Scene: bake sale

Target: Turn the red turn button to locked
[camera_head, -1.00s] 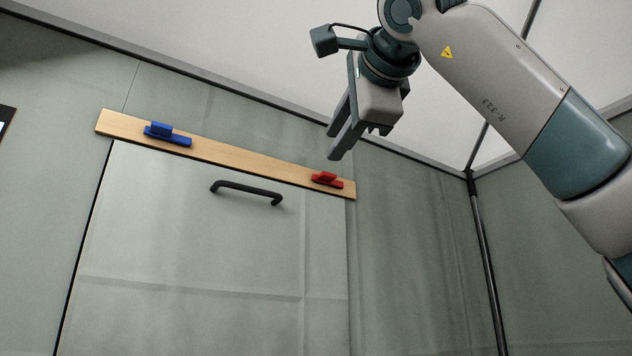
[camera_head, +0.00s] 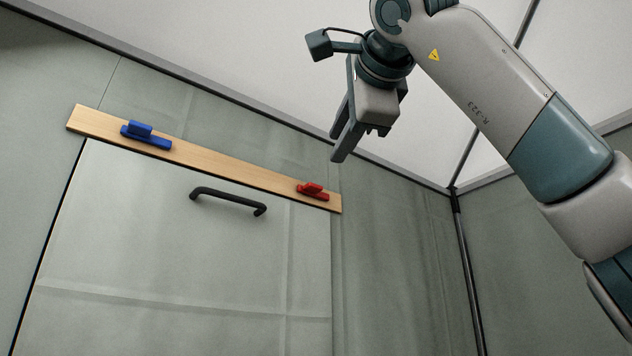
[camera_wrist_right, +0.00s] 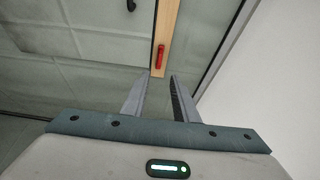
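The red turn button (camera_head: 313,191) sits near the right end of a wooden strip (camera_head: 225,162), above the right side of a pale door panel. Its bar looks roughly in line with the strip. It also shows in the right wrist view (camera_wrist_right: 161,57), ahead of the fingertips. My right gripper (camera_head: 338,146) is open and empty, above and right of the red button in the head view and apart from it. The wrist view shows its two fingers (camera_wrist_right: 157,78) parted with nothing between them. My left gripper is not in view.
A blue turn button (camera_head: 146,135) sits near the strip's left end. A dark handle (camera_head: 228,199) is on the door panel (camera_head: 170,265) below the strip. The wall (camera_head: 390,270) right of the panel is bare. A dark pole (camera_head: 464,260) stands at the corner.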

